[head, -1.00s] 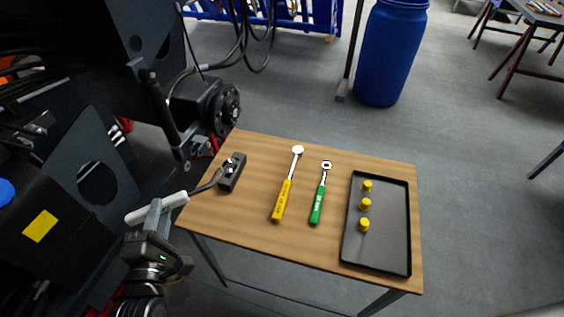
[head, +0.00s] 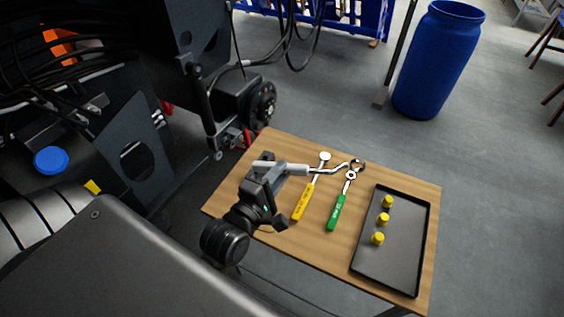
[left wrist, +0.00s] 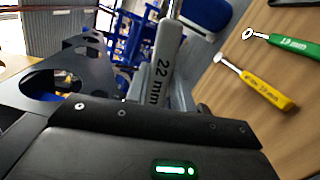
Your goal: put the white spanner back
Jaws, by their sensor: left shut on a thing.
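The white spanner (head: 298,169) is held by its white handle in my left gripper (head: 274,179). It lies roughly level over the table, its metal shaft and open head pointing right, across the tops of the other spanners in the picture. In the left wrist view the white handle (left wrist: 166,62) shows the marking 22 mm. A yellow-handled spanner (head: 303,203) and a green-handled spanner (head: 336,212) lie side by side on the wooden table (head: 232,200). My right gripper is not in view.
A black tray (head: 391,266) with yellow pieces (head: 383,219) on it sits at the table's right. The dark chassis with a round hub (head: 262,104) stands behind the table's left edge. A blue barrel (head: 437,62) stands on the floor beyond.

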